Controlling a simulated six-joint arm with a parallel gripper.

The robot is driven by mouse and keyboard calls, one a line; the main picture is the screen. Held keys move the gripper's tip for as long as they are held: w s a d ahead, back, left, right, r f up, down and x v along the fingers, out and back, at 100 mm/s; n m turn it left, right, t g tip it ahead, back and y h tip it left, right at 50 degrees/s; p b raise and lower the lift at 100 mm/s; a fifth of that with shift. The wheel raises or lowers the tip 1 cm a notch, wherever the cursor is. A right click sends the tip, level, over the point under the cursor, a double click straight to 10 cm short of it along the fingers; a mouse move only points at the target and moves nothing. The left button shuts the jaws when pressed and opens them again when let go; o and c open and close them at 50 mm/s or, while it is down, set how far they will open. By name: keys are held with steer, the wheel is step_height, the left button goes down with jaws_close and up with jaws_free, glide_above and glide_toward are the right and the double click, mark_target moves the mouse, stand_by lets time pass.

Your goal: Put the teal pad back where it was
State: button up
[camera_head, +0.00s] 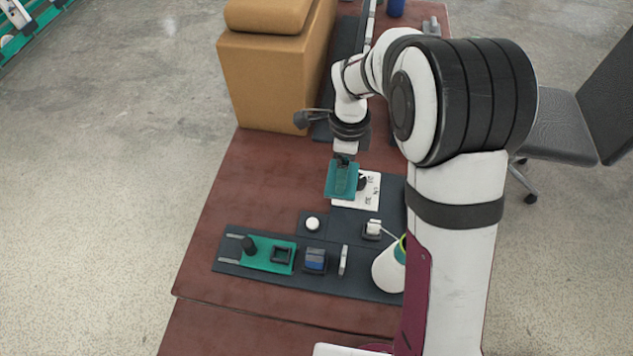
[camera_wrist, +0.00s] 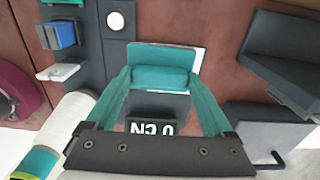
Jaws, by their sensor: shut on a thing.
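The teal pad (camera_head: 341,180) is a flat plate with a raised ridge. My gripper (camera_head: 345,162) is shut on it and holds it over a white printed card (camera_head: 369,194). In the wrist view the pad (camera_wrist: 148,52) shows its ridge between the two teal fingers of my gripper (camera_wrist: 160,78). The pad covers part of the card, and I cannot tell how high above it the pad is. A dark block with white lettering (camera_wrist: 152,127) shows below the ridge in the wrist view.
A dark board (camera_head: 335,279) carries a teal plate (camera_head: 258,262) with a black knob and square frame, a blue block (camera_head: 315,261) and a white round button (camera_head: 312,223). A white cone (camera_head: 388,270) stands at right. A cardboard box (camera_head: 275,75) stands behind left.

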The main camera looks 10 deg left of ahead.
steer(key=a+f, duration=0.3)
steer(key=f, duration=0.2)
steer(key=a+f, duration=0.2)
steer(key=shift+w+a+f, duration=0.2)
steer(key=shift+w+a, duration=0.15)
steer(key=shift+f, duration=0.15)
steer(key=o, duration=1)
steer(key=shift+o, duration=0.2)
